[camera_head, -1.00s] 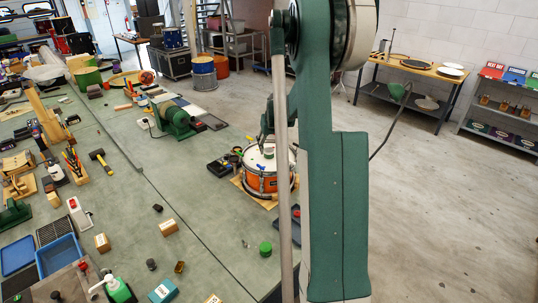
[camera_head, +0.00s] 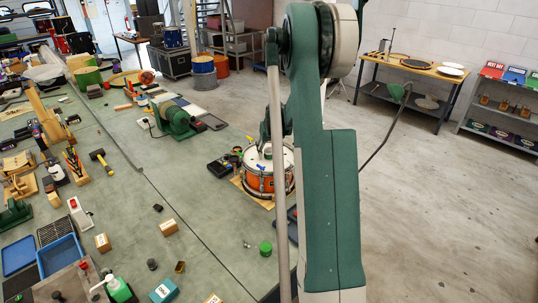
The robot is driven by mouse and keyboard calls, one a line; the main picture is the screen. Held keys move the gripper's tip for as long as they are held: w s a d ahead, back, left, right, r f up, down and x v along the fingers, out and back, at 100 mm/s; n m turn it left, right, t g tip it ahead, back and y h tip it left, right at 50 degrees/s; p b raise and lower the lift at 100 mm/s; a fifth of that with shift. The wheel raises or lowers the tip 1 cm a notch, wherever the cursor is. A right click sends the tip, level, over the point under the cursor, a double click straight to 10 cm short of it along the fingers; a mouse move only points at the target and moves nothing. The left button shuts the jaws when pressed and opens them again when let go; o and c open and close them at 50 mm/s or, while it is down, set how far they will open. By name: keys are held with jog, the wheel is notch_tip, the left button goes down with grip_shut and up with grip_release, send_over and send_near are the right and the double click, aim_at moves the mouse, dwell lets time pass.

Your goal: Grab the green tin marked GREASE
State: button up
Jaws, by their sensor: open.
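A small round green tin (camera_head: 265,249) stands on the green bench top near its right edge, left of my arm's large link. Its marking is too small to read. My gripper (camera_head: 264,150) is small and partly hidden behind my arm, over the snare drum. It is open and well apart from the tin, which lies lower in the picture. I see nothing held between the fingers.
An orange snare drum (camera_head: 260,184) sits on the bench beyond the tin. A black tray (camera_head: 224,165) lies beside it. Small boxes (camera_head: 168,227), a teal box (camera_head: 164,291) and a green pump bottle (camera_head: 118,289) stand to the left. Bench around the tin is mostly clear.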

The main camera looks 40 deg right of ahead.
aim_at(269, 150)
dwell(0.4)
jog(key=c, duration=1)
jog(key=shift+r+b, duration=0.3)
jog(key=shift+r, duration=4.7)
